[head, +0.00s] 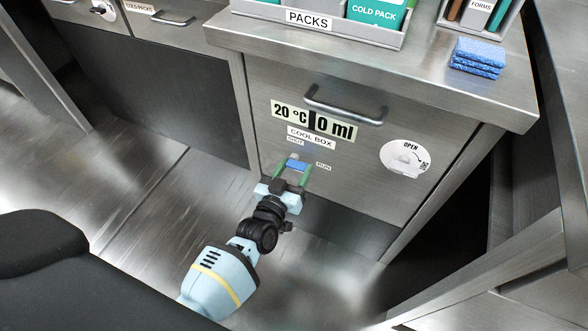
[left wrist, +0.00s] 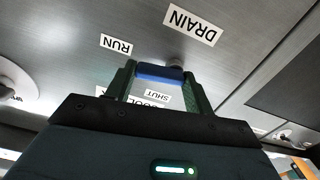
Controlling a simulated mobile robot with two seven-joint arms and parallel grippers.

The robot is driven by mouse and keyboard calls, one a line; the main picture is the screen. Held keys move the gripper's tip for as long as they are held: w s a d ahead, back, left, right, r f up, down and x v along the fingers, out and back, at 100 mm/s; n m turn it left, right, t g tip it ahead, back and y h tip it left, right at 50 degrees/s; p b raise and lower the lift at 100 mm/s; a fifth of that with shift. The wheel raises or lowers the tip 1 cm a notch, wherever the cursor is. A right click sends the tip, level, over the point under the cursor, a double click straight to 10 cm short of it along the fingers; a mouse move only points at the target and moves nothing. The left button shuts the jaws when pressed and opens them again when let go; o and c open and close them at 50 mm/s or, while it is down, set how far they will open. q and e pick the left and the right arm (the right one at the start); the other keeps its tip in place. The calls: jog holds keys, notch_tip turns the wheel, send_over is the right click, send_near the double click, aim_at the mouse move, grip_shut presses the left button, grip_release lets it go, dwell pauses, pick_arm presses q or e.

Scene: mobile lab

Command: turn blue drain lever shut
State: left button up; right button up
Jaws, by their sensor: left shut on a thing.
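The blue drain lever (head: 296,165) is on the lower front of the cool box (head: 350,170), by the small SHUT and RUN labels. My left gripper (head: 291,171) reaches up to it from below. In the left wrist view the blue lever (left wrist: 160,72) lies crosswise between the two green fingers (left wrist: 160,88), which are shut on it. A grey pivot (left wrist: 175,62) shows behind it, near the DRAIN label (left wrist: 192,23). The RUN label (left wrist: 116,44) is to the left and the SHUT label (left wrist: 157,95) shows between the fingers. I cannot tell exactly which label the lever points at.
A bar handle (head: 345,107) and a white OPEN dial (head: 405,157) are on the same front. The metal floor (head: 150,190) to the left is clear.

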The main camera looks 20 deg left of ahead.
pick_arm(q)
jog(key=n, duration=0.3)
jog(key=shift+a+r+n, duration=0.1)
jog(key=shift+r+n, duration=0.2)
jog(key=n, duration=0.4)
jog(key=shift+a+r+n, duration=0.25)
jog(key=shift+n, duration=0.05)
jog(key=n, duration=0.3)
jog(key=shift+a+r+n, duration=0.1)
jog(key=shift+a+n, duration=0.15)
jog(key=shift+n, duration=0.05)
jog(key=n, duration=0.3)
jog(key=shift+a+b, duration=0.3)
jog(key=shift+b, duration=0.05)
jog(key=shift+n, duration=0.5)
pick_arm(e)
jog(key=shift+f, duration=0.35)
pick_arm(q)
jog(key=shift+n, duration=0.3)
pick_arm(e)
jog(key=shift+w, duration=0.4)
